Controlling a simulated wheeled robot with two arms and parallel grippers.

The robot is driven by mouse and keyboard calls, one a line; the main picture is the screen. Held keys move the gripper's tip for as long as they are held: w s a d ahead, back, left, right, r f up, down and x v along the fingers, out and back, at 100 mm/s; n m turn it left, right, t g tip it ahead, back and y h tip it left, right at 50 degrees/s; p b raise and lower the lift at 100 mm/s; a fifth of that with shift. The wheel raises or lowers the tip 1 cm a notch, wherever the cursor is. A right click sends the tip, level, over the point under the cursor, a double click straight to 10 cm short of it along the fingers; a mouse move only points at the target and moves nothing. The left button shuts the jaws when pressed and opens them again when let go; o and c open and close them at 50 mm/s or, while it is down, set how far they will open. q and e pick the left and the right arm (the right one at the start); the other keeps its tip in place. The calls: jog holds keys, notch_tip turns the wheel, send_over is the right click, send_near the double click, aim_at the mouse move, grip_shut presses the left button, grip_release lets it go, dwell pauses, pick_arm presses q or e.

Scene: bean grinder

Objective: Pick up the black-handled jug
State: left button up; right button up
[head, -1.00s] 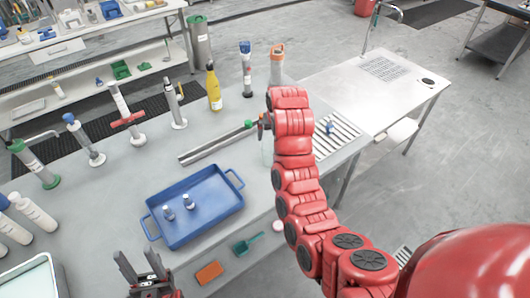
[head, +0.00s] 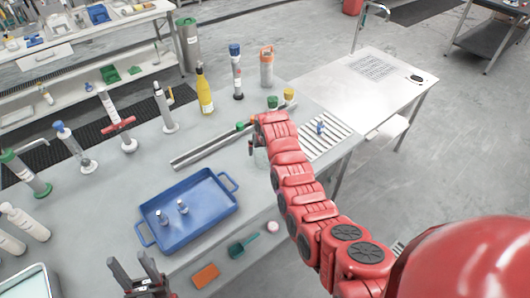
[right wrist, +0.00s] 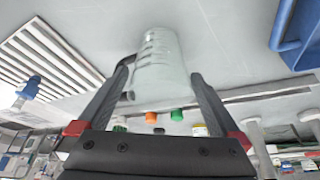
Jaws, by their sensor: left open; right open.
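The jug (right wrist: 158,62) is clear, with pale markings on its side, and shows in the right wrist view between the two fingers of my right gripper (right wrist: 162,72). A dark strip by its left side may be its black handle, partly lost against the finger. The fingers are open on both sides of the jug; I cannot tell whether they touch it. In the head view, only a faint part of the jug (head: 262,157) shows beside my red right arm, which hides the rest. My left gripper (head: 140,268) is open and empty near the table's front edge.
A blue tray (head: 205,200) with two small bottles lies left of the right arm. A metal rail (head: 205,150), a yellow bottle (head: 204,92) and an orange-topped cylinder (head: 266,70) stand behind. A slatted drain (head: 325,140) is at right.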

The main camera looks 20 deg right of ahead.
jog(key=shift+w+f+p, duration=0.2)
jog(key=shift+f+p, duration=0.15)
jog(key=shift+p, duration=0.15)
jog(key=shift+p+x, duration=0.45)
jog(key=shift+x, duration=0.5)
jog(key=shift+w+f+b, duration=0.2)
jog(key=shift+f+b, duration=0.15)
jog(key=shift+f, duration=0.2)
jog(key=shift+w+d+f, duration=0.1)
jog(key=shift+w+f, duration=0.1)
jog(key=shift+f, duration=0.45)
jog(key=c, duration=1.1)
jog(key=shift+r, duration=0.25)
